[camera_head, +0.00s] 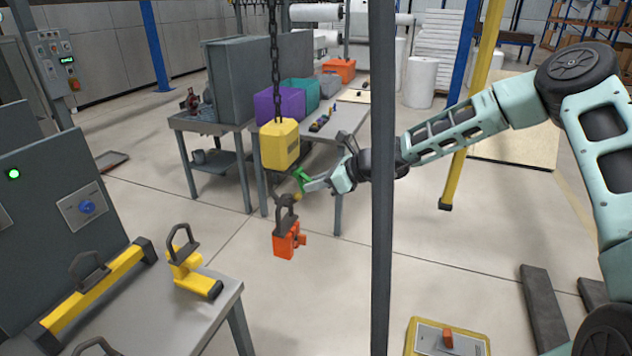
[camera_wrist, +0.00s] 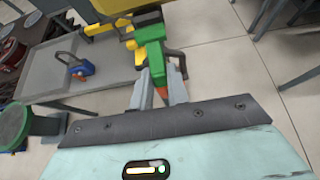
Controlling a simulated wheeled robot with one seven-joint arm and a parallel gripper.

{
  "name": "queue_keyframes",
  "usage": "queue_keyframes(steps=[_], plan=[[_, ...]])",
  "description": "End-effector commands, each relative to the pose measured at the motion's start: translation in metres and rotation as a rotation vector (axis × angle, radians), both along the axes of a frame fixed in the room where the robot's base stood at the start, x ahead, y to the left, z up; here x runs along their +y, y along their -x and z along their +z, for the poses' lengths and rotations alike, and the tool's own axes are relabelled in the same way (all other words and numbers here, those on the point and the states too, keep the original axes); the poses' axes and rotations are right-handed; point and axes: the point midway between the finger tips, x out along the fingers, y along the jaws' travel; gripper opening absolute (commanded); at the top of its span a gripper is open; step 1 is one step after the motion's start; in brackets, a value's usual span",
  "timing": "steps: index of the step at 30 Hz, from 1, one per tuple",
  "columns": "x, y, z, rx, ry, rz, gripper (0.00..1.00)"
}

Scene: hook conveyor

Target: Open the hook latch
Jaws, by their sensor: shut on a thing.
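A yellow hoist block (camera_head: 279,144) hangs on a dark chain. Below it hangs a dark hook (camera_head: 286,205), with an orange load (camera_head: 286,242) under it, clear of the floor. A green latch (camera_head: 303,178) sits at the right side of the hook. My gripper (camera_head: 308,183) reaches in from the right and is shut on the green latch. In the wrist view the green latch (camera_wrist: 152,58) lies between the grey fingers of my gripper (camera_wrist: 161,84). How far the latch stands from the hook's mouth is hard to tell.
A dark vertical post (camera_head: 382,200) stands in front of my arm. A grey table (camera_head: 190,310) with yellow holders is at lower left, beside a control cabinet (camera_head: 60,220). Behind stands a workbench with purple (camera_head: 280,105) and teal bins. Floor around the load is clear.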

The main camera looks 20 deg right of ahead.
Motion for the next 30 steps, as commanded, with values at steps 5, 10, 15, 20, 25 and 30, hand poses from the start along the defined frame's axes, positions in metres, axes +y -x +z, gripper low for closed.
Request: queue_keyframes(steps=[5, 10, 15, 20, 25, 30], plan=[[-0.0010, -0.0006, 0.0012, -0.001, 0.001, -0.002, 0.02], [-0.0014, -0.0006, 0.0040, 0.007, 0.010, -0.002, 0.02], [-0.0019, -0.0007, 0.0054, 0.015, 0.021, -0.004, 0.02], [-0.0022, -0.0005, 0.0066, 0.024, 0.031, -0.004, 0.02], [-0.0022, -0.0004, 0.0083, 0.031, 0.042, -0.004, 0.02], [-0.0026, -0.0002, 0.0099, 0.039, 0.054, -0.002, 0.02]])
